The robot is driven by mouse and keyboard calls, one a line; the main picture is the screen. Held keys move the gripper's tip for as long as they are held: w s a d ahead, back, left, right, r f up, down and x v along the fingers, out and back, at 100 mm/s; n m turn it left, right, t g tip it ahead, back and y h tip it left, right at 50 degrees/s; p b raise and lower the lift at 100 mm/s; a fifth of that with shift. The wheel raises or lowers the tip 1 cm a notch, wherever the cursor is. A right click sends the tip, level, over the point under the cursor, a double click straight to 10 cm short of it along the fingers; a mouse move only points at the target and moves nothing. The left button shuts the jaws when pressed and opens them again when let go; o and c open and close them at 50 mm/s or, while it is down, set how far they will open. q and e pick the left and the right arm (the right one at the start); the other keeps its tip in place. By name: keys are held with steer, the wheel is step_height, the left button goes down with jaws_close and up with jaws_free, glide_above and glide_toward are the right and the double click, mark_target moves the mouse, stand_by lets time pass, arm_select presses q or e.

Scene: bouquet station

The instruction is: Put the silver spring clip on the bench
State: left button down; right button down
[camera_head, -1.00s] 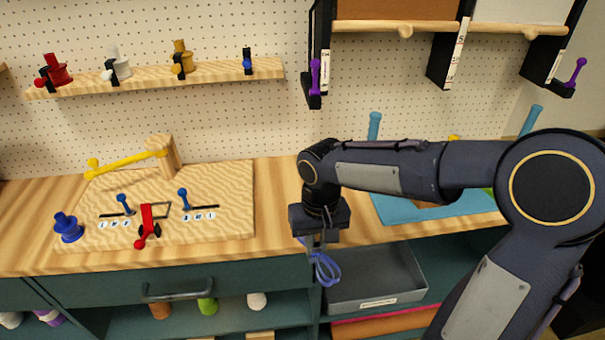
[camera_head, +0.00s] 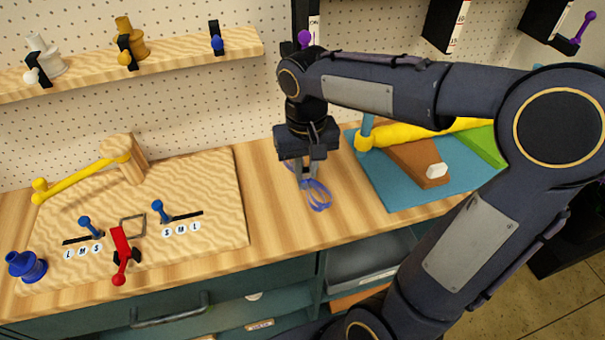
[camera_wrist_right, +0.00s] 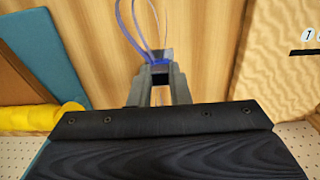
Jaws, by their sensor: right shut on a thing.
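My right gripper (camera_head: 301,172) is shut on a blue looped clip (camera_head: 318,196), its fingers pointing down over the bare wood of the bench (camera_head: 275,220). The clip has thin wire-like loops and looks blue, not silver. No plainly silver spring clip shows elsewhere. In the right wrist view the clip (camera_wrist_right: 160,60) sits between the fingertips of the gripper (camera_wrist_right: 160,75), with its loops reaching past them over plain wood. Whether the clip touches the bench cannot be told. My left gripper is out of view.
A wavy-grained board (camera_head: 205,180) with a red lever (camera_head: 121,255) and blue pegs lies to the left. A blue mat (camera_head: 400,195) with a brown block (camera_head: 415,165) and a yellow item (camera_head: 440,130) lies to the right. A grey tray (camera_head: 365,262) is below the bench edge.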

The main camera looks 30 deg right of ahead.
steer(key=w+f, duration=0.1)
steer(key=f, duration=0.1)
steer(key=w+d+f, duration=0.1)
steer(key=f, duration=0.1)
steer(key=shift+w+d, duration=0.1)
steer(key=shift+w, duration=0.3)
steer(key=f, duration=0.3)
steer(key=shift+w+d+f, duration=0.1)
steer(key=shift+w+d, duration=0.05)
steer(key=shift+w, duration=0.15)
steer(key=shift+f, duration=0.25)
steer(key=shift+f, duration=0.15)
steer(key=c, duration=1.4)
jaws_free()
steer(key=shift+o, duration=0.2)
